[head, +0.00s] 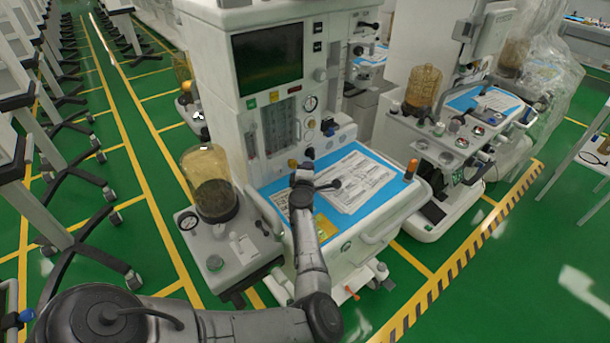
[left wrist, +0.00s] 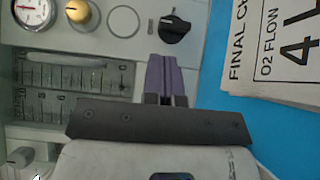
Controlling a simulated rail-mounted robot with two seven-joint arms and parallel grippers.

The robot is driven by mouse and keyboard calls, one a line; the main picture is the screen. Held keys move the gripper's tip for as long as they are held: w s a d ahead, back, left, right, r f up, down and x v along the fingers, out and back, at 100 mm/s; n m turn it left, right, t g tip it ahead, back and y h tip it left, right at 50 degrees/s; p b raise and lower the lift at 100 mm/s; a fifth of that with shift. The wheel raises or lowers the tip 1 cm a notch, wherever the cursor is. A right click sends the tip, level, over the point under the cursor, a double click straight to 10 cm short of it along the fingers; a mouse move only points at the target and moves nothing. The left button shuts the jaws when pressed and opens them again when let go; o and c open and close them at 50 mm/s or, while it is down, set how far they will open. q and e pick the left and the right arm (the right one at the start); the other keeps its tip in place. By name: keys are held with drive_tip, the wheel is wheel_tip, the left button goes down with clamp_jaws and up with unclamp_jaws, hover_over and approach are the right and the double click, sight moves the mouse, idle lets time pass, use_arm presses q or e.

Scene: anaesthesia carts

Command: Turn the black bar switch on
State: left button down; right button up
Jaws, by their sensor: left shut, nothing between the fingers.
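The black bar switch (left wrist: 174,28) is a round black knob with a raised bar, on the pale front panel of the anaesthesia cart (left wrist: 110,60). In the head view the switch (head: 310,153) is small, low on the panel just above the worktop. My left gripper (left wrist: 164,72) has its purple fingers together and empty, pointing at the panel with the tips just short of the switch in the picture. I cannot tell whether they touch it. In the head view the left gripper (head: 303,167) is in front of the lower panel. My right gripper is not in view.
A yellow knob (left wrist: 82,14) and a gauge (left wrist: 32,12) are along the panel from the switch. Printed sheets (head: 355,180) lie on the blue worktop (head: 272,187) beside the gripper. A clear canister (head: 209,180) stands left of my arm.

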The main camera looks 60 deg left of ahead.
sight(310, 151)
use_arm(q)
drive_tip(key=b+x, duration=0.1)
drive_tip(key=x, duration=0.3)
drive_tip(key=shift+w+a+f, duration=0.1)
drive_tip(key=shift+a+f, duration=0.1)
drive_tip(key=shift+a, duration=0.1)
drive_tip(key=shift+w+a+r+b, duration=0.1)
drive_tip(key=shift+w+a+b, duration=0.35)
drive_tip(key=shift+a, duration=0.1)
